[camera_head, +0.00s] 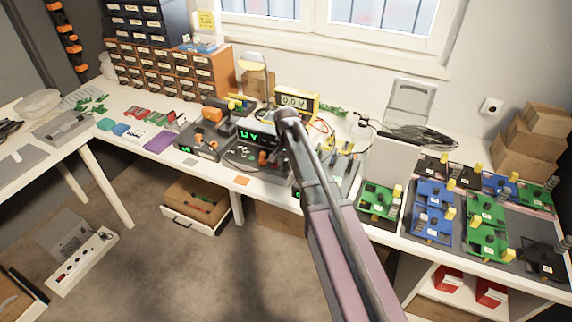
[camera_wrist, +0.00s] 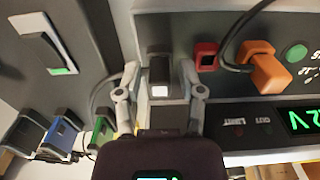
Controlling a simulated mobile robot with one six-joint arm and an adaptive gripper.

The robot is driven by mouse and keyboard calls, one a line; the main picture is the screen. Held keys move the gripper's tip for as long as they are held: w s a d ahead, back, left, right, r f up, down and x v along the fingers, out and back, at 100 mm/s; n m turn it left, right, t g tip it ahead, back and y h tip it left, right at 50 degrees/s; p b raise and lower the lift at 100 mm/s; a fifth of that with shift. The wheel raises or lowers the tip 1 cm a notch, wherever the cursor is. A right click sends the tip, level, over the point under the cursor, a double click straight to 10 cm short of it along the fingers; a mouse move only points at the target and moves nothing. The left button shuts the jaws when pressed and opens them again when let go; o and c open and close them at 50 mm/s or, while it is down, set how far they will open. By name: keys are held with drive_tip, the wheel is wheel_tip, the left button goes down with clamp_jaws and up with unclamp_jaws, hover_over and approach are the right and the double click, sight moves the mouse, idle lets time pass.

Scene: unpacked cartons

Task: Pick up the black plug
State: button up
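The black plug (camera_wrist: 158,68) stands in the front panel of a grey power supply in the wrist view, with a small pale patch at its near end. My gripper (camera_wrist: 160,78) is open, with one finger on each side of the plug. A gap shows between the plug and each finger. In the head view my arm reaches to the power supply (camera_head: 257,134); the plug cannot be made out there, and my fingers are hidden behind my arm.
Right of the plug in the wrist view are a red socket (camera_wrist: 206,56), an orange plug (camera_wrist: 264,72) with a black cable, and a green button (camera_wrist: 297,54). Blue and green parts (camera_wrist: 45,130) lie at the left. The head view shows circuit boards (camera_head: 435,195) on the bench's right.

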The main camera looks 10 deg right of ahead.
sight(286, 160)
clamp_jaws()
drive_tip(key=shift+r, duration=0.2)
wheel_tip(286, 160, up, 3)
drive_tip(key=p, duration=0.4)
drive_tip(key=shift+r, duration=0.2)
drive_tip(key=s+d+r+p, duration=0.1)
drive_tip(key=s, duration=1.5)
drive_tip(key=shift+d, duration=0.4)
drive_tip(key=shift+r, duration=0.1)
